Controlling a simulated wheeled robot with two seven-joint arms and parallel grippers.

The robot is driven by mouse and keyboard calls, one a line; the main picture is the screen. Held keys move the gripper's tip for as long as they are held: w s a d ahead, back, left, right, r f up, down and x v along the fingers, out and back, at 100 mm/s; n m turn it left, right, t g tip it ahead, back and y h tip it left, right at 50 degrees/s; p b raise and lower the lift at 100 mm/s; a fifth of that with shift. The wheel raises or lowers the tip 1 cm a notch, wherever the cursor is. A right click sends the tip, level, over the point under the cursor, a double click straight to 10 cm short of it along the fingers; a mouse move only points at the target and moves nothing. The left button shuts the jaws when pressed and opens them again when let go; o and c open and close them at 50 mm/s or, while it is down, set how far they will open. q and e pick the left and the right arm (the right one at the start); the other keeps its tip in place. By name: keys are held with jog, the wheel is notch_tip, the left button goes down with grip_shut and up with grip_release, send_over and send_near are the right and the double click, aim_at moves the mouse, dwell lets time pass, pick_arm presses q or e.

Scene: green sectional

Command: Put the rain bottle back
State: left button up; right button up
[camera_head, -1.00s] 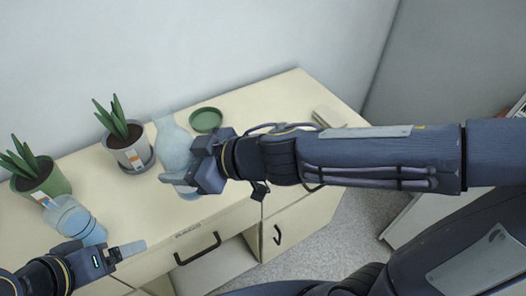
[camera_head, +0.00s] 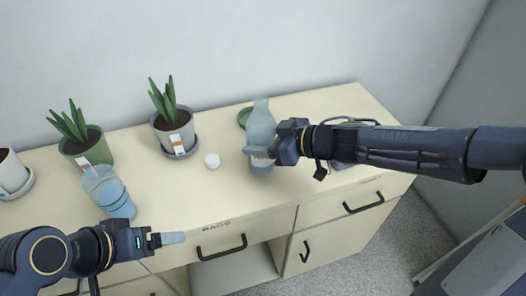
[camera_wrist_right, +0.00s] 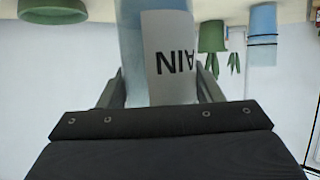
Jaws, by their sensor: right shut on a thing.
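The rain bottle (camera_head: 260,125) is pale blue and see-through, and looks upright over the right part of the cabinet top. My right gripper (camera_head: 262,152) is shut on its lower body, coming from the right. In the right wrist view the bottle (camera_wrist_right: 132,45) stands between the fingers, with a white label reading "AIN" upside down. I cannot tell whether its base touches the top. My left gripper (camera_head: 172,238) is empty at the cabinet's front edge, lower left; its fingers are seen edge-on, so their opening is unclear.
A small white cap (camera_head: 212,160) lies left of the bottle; a green dish (camera_head: 243,117) is partly hidden behind it. Potted plants (camera_head: 176,132) (camera_head: 88,148) and a blue container (camera_head: 108,190) stand to the left. The cabinet top (camera_head: 225,190) is clear in front of the cap.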

jog(key=shift+w+d+f+b, duration=0.15)
jog(key=shift+f+b, duration=0.35)
jog(key=shift+f, duration=0.4)
jog(key=shift+w+a+f+b, duration=0.15)
jog(key=shift+f+b, duration=0.3)
jog(key=shift+f, duration=0.45)
jog(key=shift+d+f, duration=0.1)
jog(key=shift+f, duration=0.15)
jog(key=o, duration=1.1)
jog(key=shift+r, duration=0.25)
jog(key=shift+p+v, duration=2)
jog(key=shift+v, duration=4.05)
